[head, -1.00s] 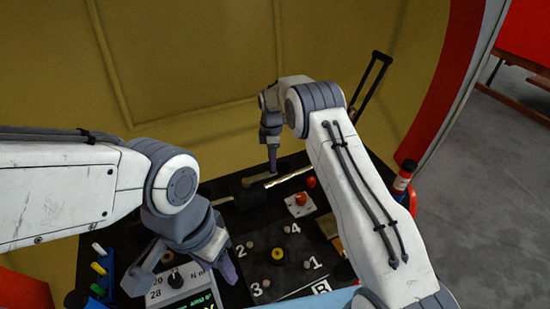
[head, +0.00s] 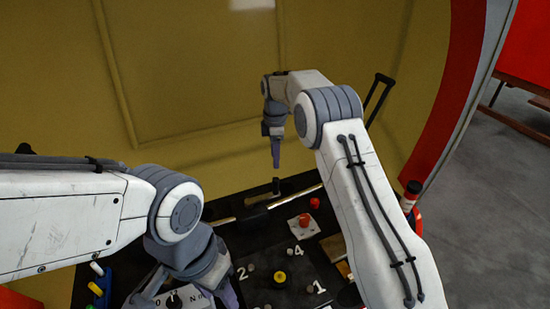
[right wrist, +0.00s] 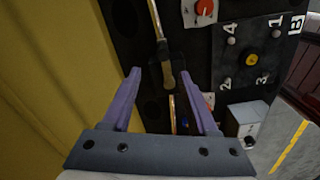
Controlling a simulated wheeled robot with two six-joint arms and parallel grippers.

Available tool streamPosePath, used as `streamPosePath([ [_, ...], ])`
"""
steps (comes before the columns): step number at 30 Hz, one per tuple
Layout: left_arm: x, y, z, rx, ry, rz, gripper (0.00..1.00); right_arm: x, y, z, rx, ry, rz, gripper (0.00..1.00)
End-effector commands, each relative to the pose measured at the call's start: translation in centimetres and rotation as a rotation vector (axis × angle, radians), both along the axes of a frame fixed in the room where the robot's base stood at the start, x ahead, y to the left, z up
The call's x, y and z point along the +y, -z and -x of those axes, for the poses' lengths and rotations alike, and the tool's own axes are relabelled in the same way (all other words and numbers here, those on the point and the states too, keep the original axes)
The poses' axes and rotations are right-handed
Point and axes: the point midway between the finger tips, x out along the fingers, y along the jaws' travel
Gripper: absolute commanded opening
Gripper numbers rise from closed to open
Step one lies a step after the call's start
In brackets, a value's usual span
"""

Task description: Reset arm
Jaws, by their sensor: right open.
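My right gripper (head: 276,163) points down above the back of the dark work table (head: 315,270), seen edge-on in the head view. In the right wrist view its two purple fingers (right wrist: 161,73) are spread apart with nothing gripped. A thin rod with a tan end (right wrist: 155,20) shows below and between the fingertips, apart from them; the rod also shows in the head view (head: 295,198). My left gripper hangs at the lower left of the head view beside a purple finger (head: 228,293); it is partly cut off by the frame's bottom, so its opening is unclear.
A numbered board with a yellow-centred knob (head: 280,278) lies right of my left gripper. A red button (head: 304,219) sits on a white plate behind it. A red, black-capped bottle (head: 411,195) stands at the right edge. A yellow curved wall (head: 200,90) rises behind the table.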

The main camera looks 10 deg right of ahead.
Motion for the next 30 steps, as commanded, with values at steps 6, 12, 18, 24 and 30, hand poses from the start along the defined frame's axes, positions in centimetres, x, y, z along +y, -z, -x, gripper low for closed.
streamPosePath([
  [6,0.0,0.0,0.0,0.000,0.000,0.000,0.50,0.1,0.0,0.0,0.000,0.001,0.000,0.60],
  [12,0.0,-0.3,0.0,0.000,0.000,0.000,0.50,3.3,-3.2,2.8,-0.006,0.074,-0.011,0.60],
  [18,0.0,-0.7,0.0,0.000,0.000,0.000,0.50,8.8,-8.6,11.8,-0.008,0.272,-0.036,0.60],
  [24,0.0,-1.1,0.0,0.000,0.000,0.000,0.50,11.3,-11.7,23.2,0.003,0.491,-0.061,0.60],
  [30,0.0,-1.5,0.0,0.000,0.000,0.000,0.50,10.3,-11.9,34.7,0.023,0.704,-0.079,0.60],
])
